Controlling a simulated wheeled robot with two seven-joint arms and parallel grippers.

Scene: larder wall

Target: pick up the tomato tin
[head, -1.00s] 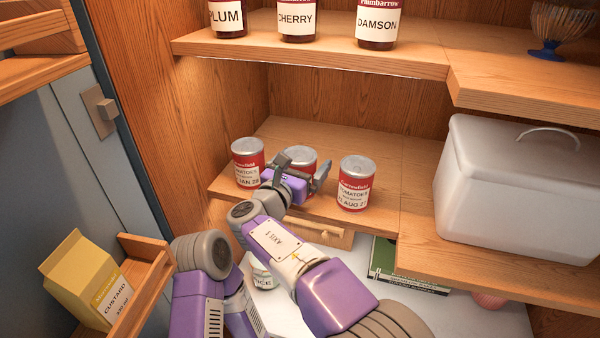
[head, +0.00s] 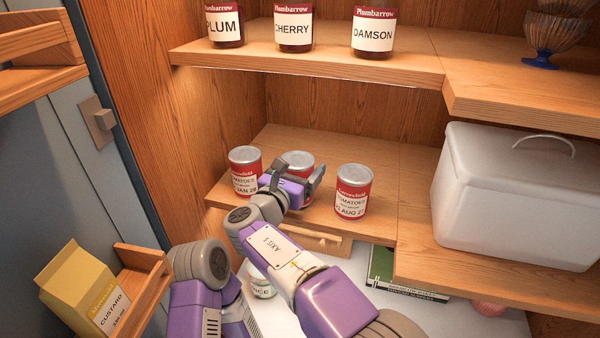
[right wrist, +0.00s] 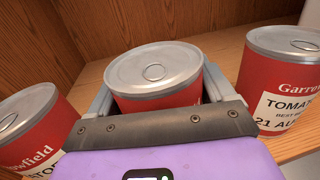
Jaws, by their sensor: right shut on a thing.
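Three red tomato tins stand in a row on the lower shelf. The middle tin (head: 300,161) is partly hidden behind my right gripper (head: 296,178). In the right wrist view my right gripper (right wrist: 154,98) has a finger on each side of the middle tin (right wrist: 155,72) and is shut on it. The tin looks upright, and its label is hidden. The left tin (head: 245,169), marked JAN 28, stands close beside the gripper. The right tin (head: 352,190), marked 21 AUG 27, stands apart to the right; it also shows in the right wrist view (right wrist: 282,80). My left gripper is not in view.
Jam jars (head: 294,27) stand on the shelf above. A white bin (head: 520,195) fills the right of the lower shelf. A custard carton (head: 85,288) sits in a door rack at left. A green book (head: 385,268) and a jar (head: 262,286) lie below.

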